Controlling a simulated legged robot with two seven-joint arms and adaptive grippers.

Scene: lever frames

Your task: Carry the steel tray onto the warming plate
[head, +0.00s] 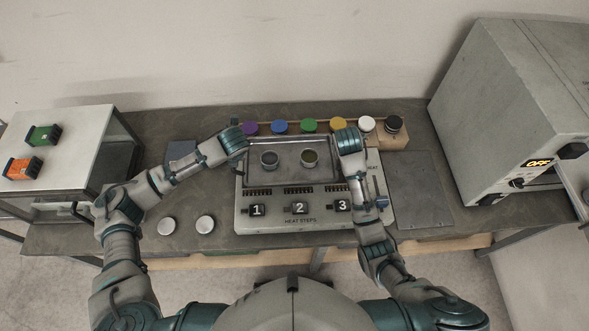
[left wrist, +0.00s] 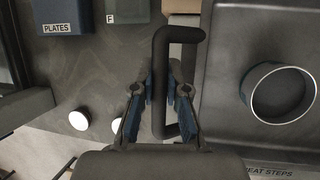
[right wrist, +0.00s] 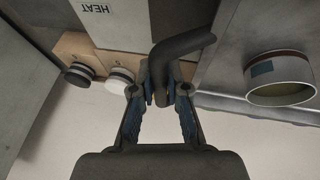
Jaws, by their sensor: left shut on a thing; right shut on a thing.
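The steel tray (head: 289,165) is a shallow grey metal tray holding two round cups, one on the left (head: 269,159) and one on the right (head: 309,157). It lies over the grey warming plate (head: 275,222), the unit marked HEAT STEPS. I cannot tell whether it touches the plate or hangs just above it. My left gripper (left wrist: 160,92) is shut on the tray's black left handle (left wrist: 160,55). My right gripper (right wrist: 161,92) is shut on the black right handle (right wrist: 185,46). Both grippers hide the handles in the head view.
Two white discs, one here (head: 205,224), lie front left. A dark flat panel (head: 420,190) lies right. A large grey appliance (head: 500,110) showing OFF stands far right; a white-topped cabinet (head: 75,125) stands left.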

